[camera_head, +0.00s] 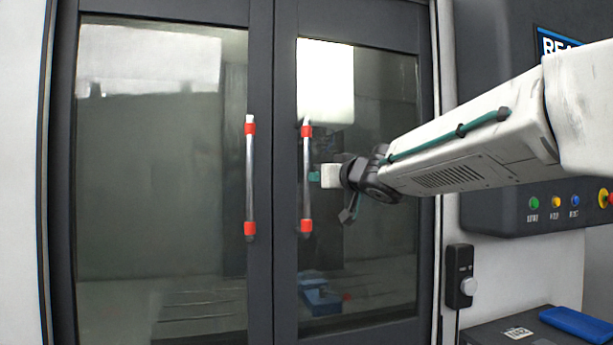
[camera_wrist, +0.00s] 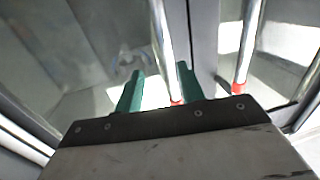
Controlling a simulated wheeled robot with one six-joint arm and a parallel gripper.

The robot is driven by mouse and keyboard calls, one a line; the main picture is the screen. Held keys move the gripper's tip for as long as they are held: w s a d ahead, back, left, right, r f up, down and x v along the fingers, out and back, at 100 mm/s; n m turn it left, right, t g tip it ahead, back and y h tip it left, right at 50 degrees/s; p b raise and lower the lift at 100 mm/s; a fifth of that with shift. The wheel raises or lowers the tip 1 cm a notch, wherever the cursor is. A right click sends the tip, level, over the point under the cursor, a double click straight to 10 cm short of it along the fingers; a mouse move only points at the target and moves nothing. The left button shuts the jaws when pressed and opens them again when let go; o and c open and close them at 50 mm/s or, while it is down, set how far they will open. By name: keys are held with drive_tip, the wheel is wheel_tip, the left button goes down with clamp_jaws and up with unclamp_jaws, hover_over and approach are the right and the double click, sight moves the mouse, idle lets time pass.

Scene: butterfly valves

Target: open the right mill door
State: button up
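The right mill door (camera_head: 390,290) is a dark-framed glass door and looks closed against the left door. Its upright silver handle (camera_head: 306,180) has red ends. My gripper (camera_head: 314,177) reaches in from the right at about the middle of this handle. In the wrist view, the two green fingers of my gripper (camera_wrist: 159,88) are apart. The right door's handle (camera_wrist: 160,45) runs between them, with a gap showing to the left finger. I cannot tell whether the right finger touches the bar.
The left door (camera_head: 160,200) has a matching handle (camera_head: 250,180), close beside the right one; this handle (camera_wrist: 248,45) also shows in the wrist view. A control panel (camera_head: 550,205) with coloured buttons, a small black box (camera_head: 460,276) and a blue object (camera_head: 577,325) are at right.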

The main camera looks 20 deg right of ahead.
drive_tip(key=w+a, duration=0.2)
drive_tip(key=w, duration=0.6)
drive_tip(key=shift+a+r+y, duration=0.2)
drive_tip(key=shift+r+y, duration=0.1)
clamp_jaws()
drive_tip(key=shift+w, duration=0.1)
